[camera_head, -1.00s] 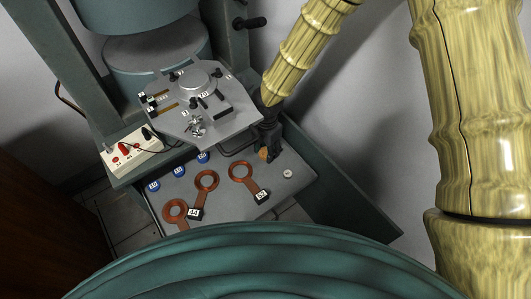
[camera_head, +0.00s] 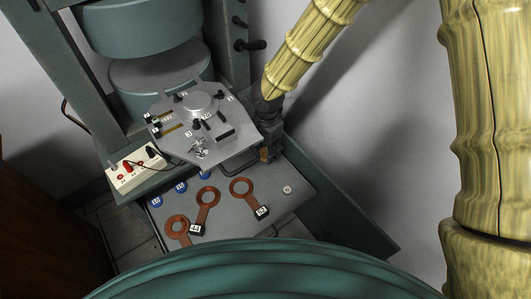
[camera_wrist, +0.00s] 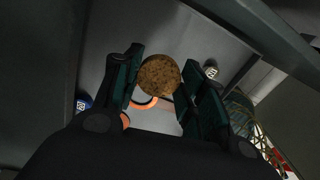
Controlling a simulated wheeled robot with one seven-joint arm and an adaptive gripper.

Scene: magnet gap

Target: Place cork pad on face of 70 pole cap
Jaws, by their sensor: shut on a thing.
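The cork pad (camera_wrist: 160,75) is a round, speckled brown disc, held between the two dark fingers of my gripper (camera_wrist: 158,82) in the wrist view. In the head view my gripper (camera_head: 268,156) is at the front right corner of the grey plate, above the tray's far edge, and a small brown bit of the cork pad (camera_head: 263,155) shows beside the fingers. The 70 pole cap (camera_head: 199,104) is a raised grey round disc on the grey plate (camera_head: 225,150), left of and beyond my gripper. Its top face looks bare.
The grey tray (camera_head: 225,220) holds copper paddles (camera_head: 241,188) with number tags, blue round pieces (camera_head: 181,187) and a small white disc (camera_head: 287,189). Clamps, dark knobs and a wire handle (camera_head: 240,165) stand on or by the plate. A large teal cylinder (camera_head: 140,40) hangs beyond the plate.

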